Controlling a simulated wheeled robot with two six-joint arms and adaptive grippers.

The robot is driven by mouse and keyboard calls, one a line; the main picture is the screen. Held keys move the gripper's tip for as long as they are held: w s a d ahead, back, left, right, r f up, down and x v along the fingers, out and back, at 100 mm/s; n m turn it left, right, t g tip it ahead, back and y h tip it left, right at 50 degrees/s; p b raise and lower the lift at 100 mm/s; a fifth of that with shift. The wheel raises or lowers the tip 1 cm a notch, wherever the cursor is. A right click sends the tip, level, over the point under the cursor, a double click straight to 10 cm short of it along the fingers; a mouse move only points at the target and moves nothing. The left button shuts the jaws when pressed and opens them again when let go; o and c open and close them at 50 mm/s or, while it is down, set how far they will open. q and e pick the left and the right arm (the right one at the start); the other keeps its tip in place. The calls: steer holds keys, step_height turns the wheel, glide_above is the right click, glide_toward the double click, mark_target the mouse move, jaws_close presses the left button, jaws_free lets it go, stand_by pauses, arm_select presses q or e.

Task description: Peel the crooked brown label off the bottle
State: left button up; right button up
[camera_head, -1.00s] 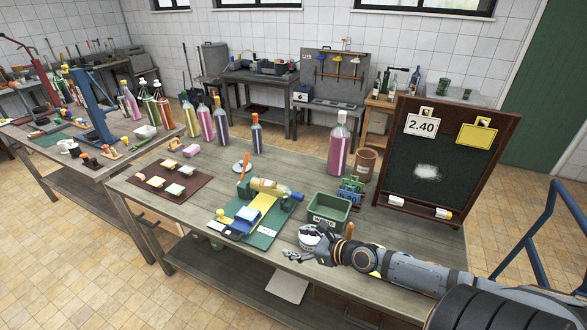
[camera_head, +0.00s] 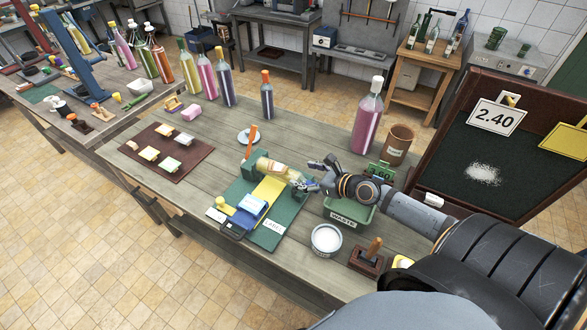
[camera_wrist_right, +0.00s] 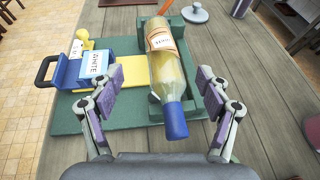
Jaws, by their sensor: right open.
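The bottle (camera_head: 277,170) lies on its side in a green cradle (camera_head: 247,168) on a green mat (camera_head: 290,210). Its glass is pale yellow and its blue cap (camera_wrist_right: 176,121) points toward my right gripper. In the right wrist view a cream label with a brown-orange border (camera_wrist_right: 161,41) sits tilted on the bottle's upper side. My right gripper (camera_head: 310,176) is open and empty at the cap end. In the right wrist view its fingers (camera_wrist_right: 157,80) stand apart on either side of the bottle, not touching it. My left gripper is not in view.
A green waste bin (camera_head: 338,211) stands under my right arm. A white bowl (camera_head: 327,239) and wooden-handled block (camera_head: 368,258) are at the front. A blue label holder (camera_head: 246,217) sits on the mat. A pink bottle (camera_head: 367,122) and chalkboard (camera_head: 505,150) are behind right.

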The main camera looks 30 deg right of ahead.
mark_target(286, 169)
steer(key=x, duration=0.4)
steer(key=shift+w+d+f, duration=0.25)
steer(key=shift+w+d, duration=0.1)
steer(key=x, duration=0.4)
steer(key=shift+a+b, duration=0.1)
steer(key=shift+b, duration=0.25)
steer(key=shift+w+a, duration=0.1)
steer(key=shift+a, duration=0.1)
steer(key=shift+w+f, duration=0.15)
steer(key=shift+f, duration=0.05)
steer(key=c, duration=0.6)
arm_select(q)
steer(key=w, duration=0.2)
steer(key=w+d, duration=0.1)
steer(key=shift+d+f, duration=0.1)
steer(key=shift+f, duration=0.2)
arm_select(e)
steer(key=c, duration=0.7)
